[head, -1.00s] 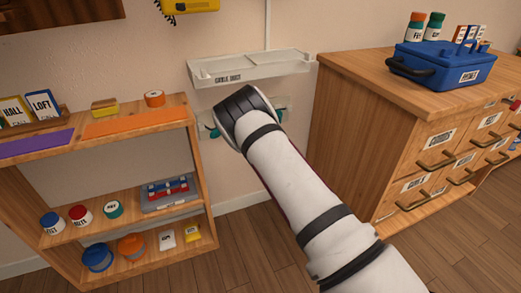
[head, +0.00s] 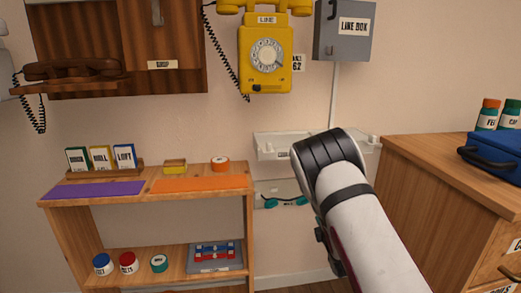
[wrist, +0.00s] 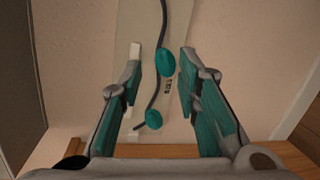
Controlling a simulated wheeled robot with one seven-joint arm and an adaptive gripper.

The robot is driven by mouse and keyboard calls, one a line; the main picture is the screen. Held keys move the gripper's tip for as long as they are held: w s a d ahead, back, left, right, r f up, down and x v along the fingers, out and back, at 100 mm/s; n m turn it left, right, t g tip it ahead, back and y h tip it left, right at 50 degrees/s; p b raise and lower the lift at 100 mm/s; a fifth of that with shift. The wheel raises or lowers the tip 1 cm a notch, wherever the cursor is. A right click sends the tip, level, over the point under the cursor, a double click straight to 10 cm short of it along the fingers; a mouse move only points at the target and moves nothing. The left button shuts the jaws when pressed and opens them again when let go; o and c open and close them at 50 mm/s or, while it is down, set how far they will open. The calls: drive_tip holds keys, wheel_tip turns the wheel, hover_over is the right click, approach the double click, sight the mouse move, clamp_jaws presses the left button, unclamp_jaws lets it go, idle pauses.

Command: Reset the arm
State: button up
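My arm reaches from the bottom right of the head view toward the wall, with its dark-banded wrist (head: 327,150) in front of the white cable duct tray (head: 285,153). The fingers are hidden there behind my arm. In the wrist view my gripper (wrist: 160,64) is open, its two teal-padded fingers wide apart. Between and beyond them is a dark cord (wrist: 156,95) with two teal lumps on a pale plate. No object is clearly held. In the head view the cord's teal parts (head: 270,203) show below the tray, left of my arm.
A wooden shelf (head: 249,230) with cards, mats and jars stands left. A wooden cabinet (head: 440,150) with a blue case (head: 490,152) stands right. A yellow dial phone (head: 265,60) and grey line box (head: 343,30) hang above. Wall between phone and tray is bare.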

drive_tip(key=s+r+m+g, duration=0.8)
drive_tip(key=s+r+m, duration=0.5)
drive_tip(key=s+r, duration=0.35)
drive_tip(key=s+a+r+m+g, duration=0.1)
drive_tip(key=s+r+m+g, duration=0.15)
drive_tip(key=s, duration=1.15)
drive_tip(key=s+a+r+m+g, duration=0.1)
drive_tip(key=s+a+m+g, duration=0.15)
drive_tip(key=s, duration=1.05)
drive_tip(key=s+a+r+m+g, duration=0.1)
drive_tip(key=s+r+m+g, duration=0.15)
drive_tip(key=s, duration=1.15)
wheel_tip(320, 180, up, 35)
drive_tip(key=t+p, duration=0.3)
drive_tip(key=p, duration=3)
drive_tip(key=shift+s+d+y, duration=0.15)
drive_tip(key=shift+d+y, duration=0.15)
drive_tip(key=shift+d, duration=0.05)
drive_tip(key=shift+n+t, duration=0.25)
